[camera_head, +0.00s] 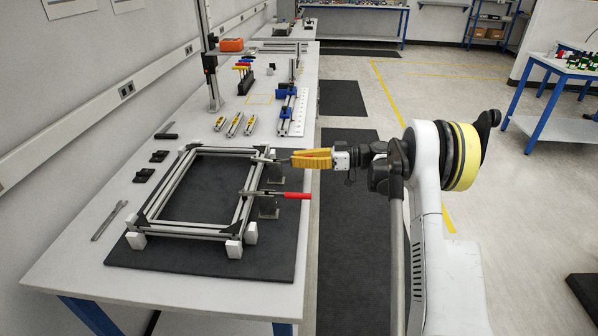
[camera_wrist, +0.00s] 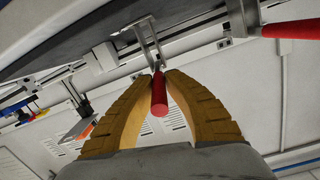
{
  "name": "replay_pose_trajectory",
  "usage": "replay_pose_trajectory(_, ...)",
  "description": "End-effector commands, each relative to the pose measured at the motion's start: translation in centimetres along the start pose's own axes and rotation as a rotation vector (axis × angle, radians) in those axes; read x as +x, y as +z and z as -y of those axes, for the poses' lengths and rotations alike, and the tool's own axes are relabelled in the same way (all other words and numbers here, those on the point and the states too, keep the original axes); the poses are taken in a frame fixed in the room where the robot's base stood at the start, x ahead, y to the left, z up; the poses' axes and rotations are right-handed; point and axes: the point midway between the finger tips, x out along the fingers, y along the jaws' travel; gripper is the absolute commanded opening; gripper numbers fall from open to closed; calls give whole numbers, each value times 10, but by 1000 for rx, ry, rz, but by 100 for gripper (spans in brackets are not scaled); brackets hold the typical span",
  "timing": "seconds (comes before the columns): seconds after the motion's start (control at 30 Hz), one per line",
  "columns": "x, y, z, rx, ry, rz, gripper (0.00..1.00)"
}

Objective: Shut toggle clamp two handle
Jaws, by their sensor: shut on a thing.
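Two toggle clamps stand at the right side of the aluminium frame (camera_head: 148,213). The near clamp's red handle (camera_head: 297,196) points right, past the edge of the black mat; it also shows in the wrist view (camera_wrist: 292,29), at the top right. My gripper (camera_head: 296,159) is at the far clamp (camera_head: 276,172), its yellow fingers level and pointing left. In the wrist view, my gripper (camera_wrist: 158,76) has its fingers closed around the far clamp's red handle (camera_wrist: 159,97). Most of that handle is hidden by the fingers in the head view. Neither clamp carries a readable number.
The frame lies on a black mat (camera_head: 200,265) on the white bench (camera_head: 85,262). Several small tools and blue fixtures (camera_head: 287,98) stand farther back. A thin post (camera_head: 211,75) rises at the back left. Floor right of the bench is open.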

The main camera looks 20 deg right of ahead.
Motion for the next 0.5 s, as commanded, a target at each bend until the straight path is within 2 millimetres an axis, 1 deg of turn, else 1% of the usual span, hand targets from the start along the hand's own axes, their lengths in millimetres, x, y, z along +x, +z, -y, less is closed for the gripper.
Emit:
replay_pose_trajectory(0.03, 1, 7, 1, 1, -12, -29, 0)
replay_pose_trajectory(0.1, 0, 9, 1, 2, -20, -67, 0)
replay_pose_trajectory(0.3, 0, 12, 1, 3, -37, -149, 0)
replay_pose_trajectory(0.5, 0, 12, 1, 4, -44, -185, 0)
